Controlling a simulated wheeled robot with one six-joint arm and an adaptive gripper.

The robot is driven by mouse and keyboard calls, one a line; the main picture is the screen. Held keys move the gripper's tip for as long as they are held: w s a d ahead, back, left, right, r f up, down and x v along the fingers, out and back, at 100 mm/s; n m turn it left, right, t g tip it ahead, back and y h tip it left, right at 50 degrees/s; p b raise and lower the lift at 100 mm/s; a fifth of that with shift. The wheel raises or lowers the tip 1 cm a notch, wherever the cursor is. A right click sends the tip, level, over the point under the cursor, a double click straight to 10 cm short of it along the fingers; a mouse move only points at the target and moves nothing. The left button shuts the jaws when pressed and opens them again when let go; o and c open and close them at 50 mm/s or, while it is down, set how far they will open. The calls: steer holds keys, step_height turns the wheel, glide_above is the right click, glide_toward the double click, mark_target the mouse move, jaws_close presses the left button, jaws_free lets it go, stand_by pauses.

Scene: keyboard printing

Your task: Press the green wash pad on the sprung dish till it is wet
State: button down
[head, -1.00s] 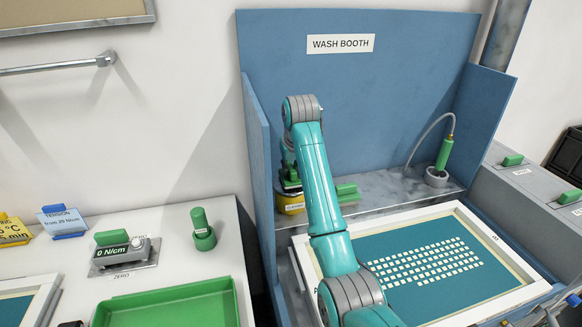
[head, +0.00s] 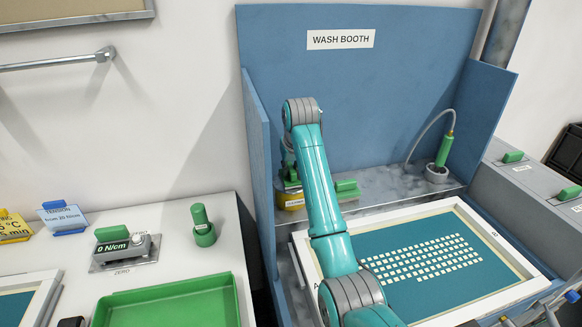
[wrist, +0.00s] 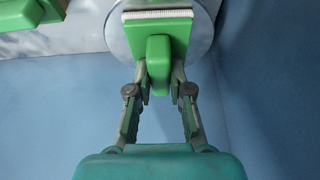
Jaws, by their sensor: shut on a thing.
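My gripper (wrist: 158,88) is shut on the upright green handle of the wash pad (wrist: 175,28). The pad has a green back and a white fringe along its far edge. It is over the round grey metal dish (wrist: 203,30), overlapping most of it in the wrist view; the pad's underside is hidden, so contact and wetness cannot be told. In the head view my arm reaches to the back left of the wash booth, where the yellow-bodied dish (head: 291,201) stands below my gripper, partly hidden by the arm.
Another green-handled item (head: 346,188) lies on the booth shelf just right of my arm. The screen frame (head: 470,207) fills the booth front. A green sprayer with a hose (head: 445,150) stands at the right. The booth's blue left wall (head: 259,165) is close to my gripper.

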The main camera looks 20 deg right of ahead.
stand_by(0.6)
steer(key=shift+r, duration=3.45)
steer(key=shift+s, duration=0.1)
